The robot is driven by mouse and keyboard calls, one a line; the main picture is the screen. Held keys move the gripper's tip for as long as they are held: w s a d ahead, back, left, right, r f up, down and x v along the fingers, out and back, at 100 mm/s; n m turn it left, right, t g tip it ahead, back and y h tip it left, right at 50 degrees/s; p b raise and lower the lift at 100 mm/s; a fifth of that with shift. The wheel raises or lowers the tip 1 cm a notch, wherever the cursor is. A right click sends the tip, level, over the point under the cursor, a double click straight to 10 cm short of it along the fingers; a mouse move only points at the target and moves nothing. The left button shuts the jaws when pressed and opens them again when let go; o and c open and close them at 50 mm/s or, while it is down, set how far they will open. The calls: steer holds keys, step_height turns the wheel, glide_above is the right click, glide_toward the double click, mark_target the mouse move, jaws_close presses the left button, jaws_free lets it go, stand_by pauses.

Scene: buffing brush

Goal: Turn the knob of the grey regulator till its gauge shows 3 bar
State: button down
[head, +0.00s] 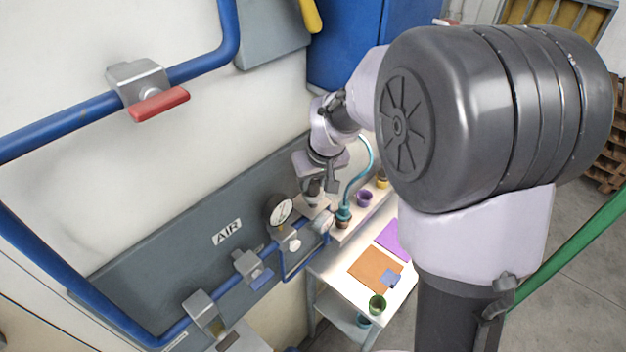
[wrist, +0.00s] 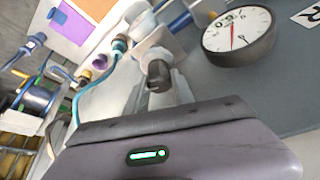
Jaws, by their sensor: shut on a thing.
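The regulator's light grey body (head: 316,206) sits on the blue pipe by the grey AIR board; it also shows in the wrist view (wrist: 152,42). Its dark knob (wrist: 158,76) points toward my wrist. My gripper (head: 315,188) is shut on the knob, with one finger on each side of it in the wrist view (wrist: 160,88). The round gauge (head: 280,211) has a white face and black rim, next to the regulator. In the wrist view, the gauge (wrist: 238,36) shows a red mark or needle, but its numbers are too small to read surely.
A teal hose (head: 364,165) curves up close beside my gripper. A red-handled valve (head: 158,104) and a blue-handled valve (head: 258,275) sit on the blue pipes. A white table (head: 345,262) below holds cups and coloured sheets.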

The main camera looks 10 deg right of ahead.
steer(key=m+b, duration=0.1)
steer(key=m, duration=0.1)
steer(key=m+h+b, duration=0.1)
steer(key=m+b, duration=0.1)
steer(key=shift+f+h, duration=0.15)
steer(key=shift+h, duration=0.15)
steer(key=shift+m+h+b, duration=0.4)
steer(key=shift+m+b, duration=0.7)
steer(key=shift+b, duration=0.1)
steer(key=shift+r, duration=0.2)
steer(key=c, duration=1.1)
jaws_free()
steer(key=shift+o, duration=0.2)
steer(key=p+v, duration=0.1)
steer(key=v, duration=1.6)
steer(key=shift+r, duration=0.25)
steer(key=shift+w+a, duration=0.1)
